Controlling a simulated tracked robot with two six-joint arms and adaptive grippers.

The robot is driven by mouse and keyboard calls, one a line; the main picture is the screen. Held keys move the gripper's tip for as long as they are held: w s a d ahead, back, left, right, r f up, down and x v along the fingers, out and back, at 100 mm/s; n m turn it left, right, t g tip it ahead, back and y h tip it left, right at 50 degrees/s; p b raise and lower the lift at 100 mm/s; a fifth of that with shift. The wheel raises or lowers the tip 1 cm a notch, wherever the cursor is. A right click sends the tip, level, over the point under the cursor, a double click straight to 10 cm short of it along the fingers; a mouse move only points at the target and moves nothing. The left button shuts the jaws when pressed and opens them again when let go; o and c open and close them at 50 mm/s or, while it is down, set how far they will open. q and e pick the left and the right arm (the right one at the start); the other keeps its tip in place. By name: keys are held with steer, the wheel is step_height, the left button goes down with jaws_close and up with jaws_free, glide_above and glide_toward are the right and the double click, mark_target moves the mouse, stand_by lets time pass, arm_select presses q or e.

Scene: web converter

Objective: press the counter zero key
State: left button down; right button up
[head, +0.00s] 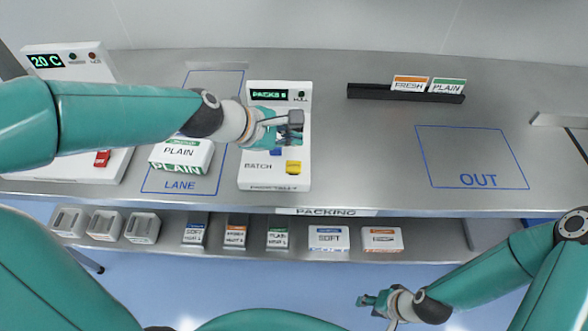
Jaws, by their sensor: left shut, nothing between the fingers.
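The white counter panel (256,180) stands on the steel bench with a lit green display (269,94) reading "PACKS" and a small digit that is hard to read. A yellow key (293,167) sits low on its right, beside the word "BATCH". A blue key (275,152) is partly hidden under my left gripper. Which key is the zero key I cannot read. My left gripper (296,122) is shut and empty over the panel's middle, above the keys; contact cannot be told. My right gripper (371,300) hangs low in front of the bench, away from the panel; its jaw state is unclear.
A PLAIN pack (182,153) lies in the LANE area left of the panel, under my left arm. A machine (66,62) reading "20 C" stands further left. FRESH and PLAIN cards stand in a black holder (405,95). The OUT area (470,150) is empty. Packs line the lower shelf.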

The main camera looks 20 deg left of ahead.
mark_target(298, 164)
arm_select(q)
steer(key=shift+f+b, duration=2.45)
steer(key=shift+f, duration=0.6)
arm_select(e)
steer(key=shift+f, duration=2.95)
arm_select(q)
steer(key=shift+f, duration=0.1)
arm_select(e)
steer(key=shift+f, duration=0.1)
arm_select(q)
steer(key=shift+f+b, duration=0.25)
steer(key=shift+b, duration=0.05)
arm_select(e)
steer(key=shift+f, duration=0.25)
arm_select(q)
steer(key=shift+s+f+b, duration=0.1)
steer(key=shift+f+b, duration=0.65)
steer(key=shift+f, duration=0.05)
arm_select(e)
steer(key=shift+f, duration=0.75)
arm_select(q)
steer(key=shift+r, duration=0.1)
arm_select(e)
steer(key=shift+r, duration=0.15)
arm_select(q)
steer(key=shift+r+p, duration=1.15)
steer(key=shift+p, duration=0.1)
arm_select(e)
steer(key=shift+r, duration=1.15)
